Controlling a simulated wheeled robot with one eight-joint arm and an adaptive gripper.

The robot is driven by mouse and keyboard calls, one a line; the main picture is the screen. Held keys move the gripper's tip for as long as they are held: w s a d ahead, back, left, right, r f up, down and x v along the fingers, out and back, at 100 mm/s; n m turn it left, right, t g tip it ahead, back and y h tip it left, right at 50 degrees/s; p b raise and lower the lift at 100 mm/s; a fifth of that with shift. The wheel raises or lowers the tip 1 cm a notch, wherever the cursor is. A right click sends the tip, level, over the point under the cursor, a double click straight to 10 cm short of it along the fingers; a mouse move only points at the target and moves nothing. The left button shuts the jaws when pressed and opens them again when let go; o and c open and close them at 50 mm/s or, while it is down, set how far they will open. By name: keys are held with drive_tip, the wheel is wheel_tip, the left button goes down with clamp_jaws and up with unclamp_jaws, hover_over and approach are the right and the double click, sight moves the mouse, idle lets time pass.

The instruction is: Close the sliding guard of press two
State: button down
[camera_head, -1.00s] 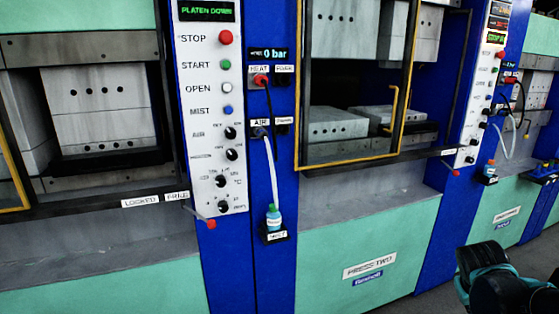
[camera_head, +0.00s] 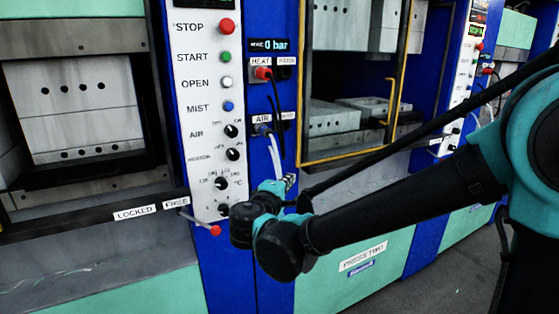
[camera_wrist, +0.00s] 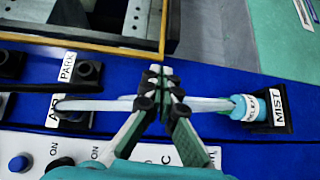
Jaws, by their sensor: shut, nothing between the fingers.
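The sliding guard of press two (camera_head: 352,157) is a yellow-edged frame across the left and middle of the press opening. A strip of opening shows to its right. Its yellow handle (camera_head: 393,102) stands upright near the right edge. My gripper (camera_head: 289,183) is in front of the blue column left of the guard, below and left of the handle and apart from it. In the wrist view my gripper (camera_wrist: 160,72) has its fingertips together and empty. The guard's yellow lower edge (camera_wrist: 85,40) crosses the top there. My arm hides part of the press front.
A white hose (camera_wrist: 90,105) runs behind my fingers to the blue MIST bottle (camera_wrist: 245,107). The control panel (camera_head: 205,110) is to the left, with a red-tipped lever (camera_head: 214,230) below. HEAT and AIR connectors with cables sit beside the guard. The PRESS TWO label (camera_head: 363,255) is below.

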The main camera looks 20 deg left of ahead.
sight(389, 138)
drive_tip(key=s+a+r, duration=0.2)
drive_tip(key=s+a, duration=0.1)
drive_tip(key=a, duration=0.1)
drive_tip(key=shift+n+t+y, duration=0.4)
drive_tip(key=shift+n+y, duration=0.1)
drive_tip(key=shift+y, duration=0.1)
drive_tip(key=shift+w+d+f, duration=0.1)
drive_tip(key=shift+w+d, duration=0.1)
drive_tip(key=shift+w, duration=1.95)
drive_tip(key=shift+w+d+r, duration=0.1)
drive_tip(key=shift+w+d, duration=0.05)
drive_tip(key=shift+w, duration=2.05)
drive_tip(key=shift+w+d+f, duration=0.1)
drive_tip(key=shift+w+d, duration=0.1)
drive_tip(key=shift+w, duration=1.95)
drive_tip(key=shift+w+d, duration=0.1)
drive_tip(key=w+d, duration=0.9)
drive_tip(key=w, duration=0.2)
drive_tip(key=w+d, duration=1)
drive_tip(key=w, duration=0.1)
drive_tip(key=w+d, duration=0.9)
drive_tip(key=w, duration=0.3)
drive_tip(key=shift+d, duration=0.4)
